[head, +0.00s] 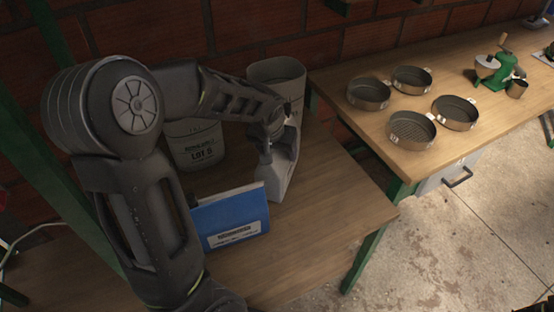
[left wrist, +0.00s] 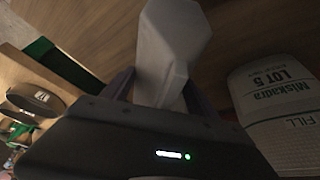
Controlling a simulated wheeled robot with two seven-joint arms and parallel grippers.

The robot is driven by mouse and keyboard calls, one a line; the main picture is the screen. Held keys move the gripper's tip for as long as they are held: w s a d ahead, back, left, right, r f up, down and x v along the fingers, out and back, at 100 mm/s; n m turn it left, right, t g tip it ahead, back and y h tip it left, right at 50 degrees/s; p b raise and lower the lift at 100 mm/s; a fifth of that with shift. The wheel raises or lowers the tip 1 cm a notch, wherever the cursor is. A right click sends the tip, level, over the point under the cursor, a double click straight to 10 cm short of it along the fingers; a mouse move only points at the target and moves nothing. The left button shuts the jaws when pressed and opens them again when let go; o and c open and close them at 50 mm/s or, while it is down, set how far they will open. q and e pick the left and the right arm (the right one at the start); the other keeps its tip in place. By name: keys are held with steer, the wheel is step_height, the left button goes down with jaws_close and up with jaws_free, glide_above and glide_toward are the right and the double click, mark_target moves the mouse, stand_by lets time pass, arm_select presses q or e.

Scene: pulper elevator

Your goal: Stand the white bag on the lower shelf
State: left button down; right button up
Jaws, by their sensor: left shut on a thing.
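My left gripper (head: 270,155) reaches in over a wooden surface (head: 335,215) and is shut on the white bag (head: 284,172). In the head view the bag looks greyish-white and slightly tilted, and the gripper hides part of it. Its lower end is close to the wood; I cannot tell if it touches. In the left wrist view the bag (left wrist: 168,45) sticks out between the two fingers (left wrist: 160,95), with wood behind it. My right gripper is not in view.
A blue box (head: 232,217) stands in front of the bag. A grey bin marked LOT 5 (head: 195,150) and another bin (head: 277,70) stand behind. The right-hand table (head: 450,75) carries several round sieves (head: 411,130) and a green grinder (head: 498,72). The wood right of the bag is clear.

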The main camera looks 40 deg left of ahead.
arm_select(q)
steer(key=shift+f, duration=1.75)
steer(key=shift+f+b, duration=0.2)
steer(key=shift+b, duration=0.1)
steer(key=shift+c, duration=1.1)
jaws_free()
steer(key=shift+r, duration=0.15)
steer(key=shift+s+r, duration=0.15)
steer(key=shift+r, duration=0.4)
steer(key=v, duration=1.1)
